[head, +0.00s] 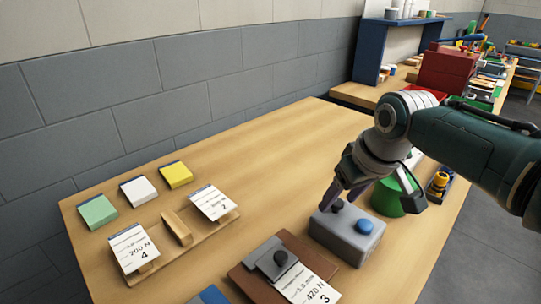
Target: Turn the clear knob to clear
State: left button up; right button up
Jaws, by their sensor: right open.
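A grey box (347,236) with two knobs on top stands on the wooden table. One knob is dark (338,206) and sits toward the back left of the box. The other knob is blue (364,226) and sits toward the front right. I cannot read any marking that tells which is the clear knob. My right gripper (346,193) reaches in from the right, pointing down, with its open fingertips close above and around the dark knob. I cannot tell whether they touch it. My left gripper is out of view.
A brown board (246,280) with a grey clip and a card lies in front left. A wooden rack (178,228) with cards and several coloured pads lie left. The table's back middle (285,135) is clear.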

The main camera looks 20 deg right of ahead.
grip_shut()
dwell(0.5)
